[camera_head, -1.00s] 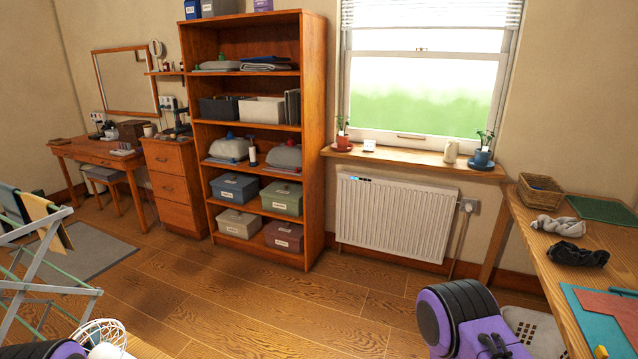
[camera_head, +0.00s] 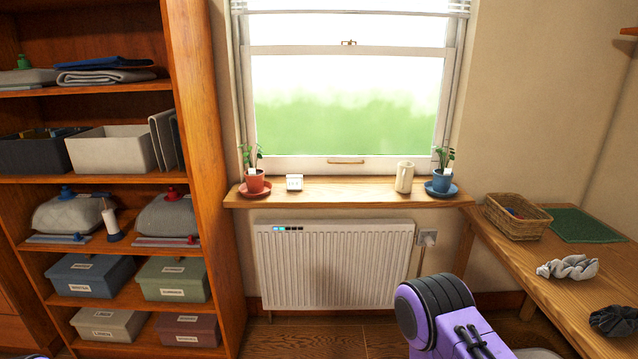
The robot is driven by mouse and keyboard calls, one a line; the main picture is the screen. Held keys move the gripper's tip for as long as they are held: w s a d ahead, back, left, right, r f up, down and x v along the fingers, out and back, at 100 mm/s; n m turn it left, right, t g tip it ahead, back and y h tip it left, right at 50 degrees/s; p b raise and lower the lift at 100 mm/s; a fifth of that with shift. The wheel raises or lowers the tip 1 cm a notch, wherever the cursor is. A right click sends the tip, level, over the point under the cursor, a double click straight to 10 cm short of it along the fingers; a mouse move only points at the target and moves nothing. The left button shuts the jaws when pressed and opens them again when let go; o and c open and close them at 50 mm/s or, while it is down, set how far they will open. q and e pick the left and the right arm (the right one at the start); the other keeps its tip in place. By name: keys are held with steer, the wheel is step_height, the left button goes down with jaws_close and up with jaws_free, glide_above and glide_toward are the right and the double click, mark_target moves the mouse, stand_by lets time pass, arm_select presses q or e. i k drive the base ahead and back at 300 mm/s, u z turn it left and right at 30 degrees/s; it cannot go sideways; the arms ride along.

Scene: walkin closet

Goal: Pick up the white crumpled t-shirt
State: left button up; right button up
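A light grey-white crumpled cloth (camera_head: 568,267) lies on the wooden table at the right. It is the nearest match in view to the white crumpled t-shirt, but I cannot tell if it is a t-shirt. A dark crumpled cloth (camera_head: 613,320) lies nearer on the same table, at the picture's right edge. A purple and black part of my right arm shows at the bottom, left of the table. Neither of my grippers is in view.
The wooden table (camera_head: 545,285) also holds a wicker basket (camera_head: 517,217) and a green mat (camera_head: 585,225). A white radiator (camera_head: 333,265) stands below the windowsill (camera_head: 345,192), which bears potted plants and a mug (camera_head: 404,177). A tall wooden shelf (camera_head: 205,180) fills the left.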

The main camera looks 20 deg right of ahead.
mark_target(577, 267)
steer(key=z, duration=0.75)
steer(key=i, duration=1)
steer(key=z, duration=1.1)
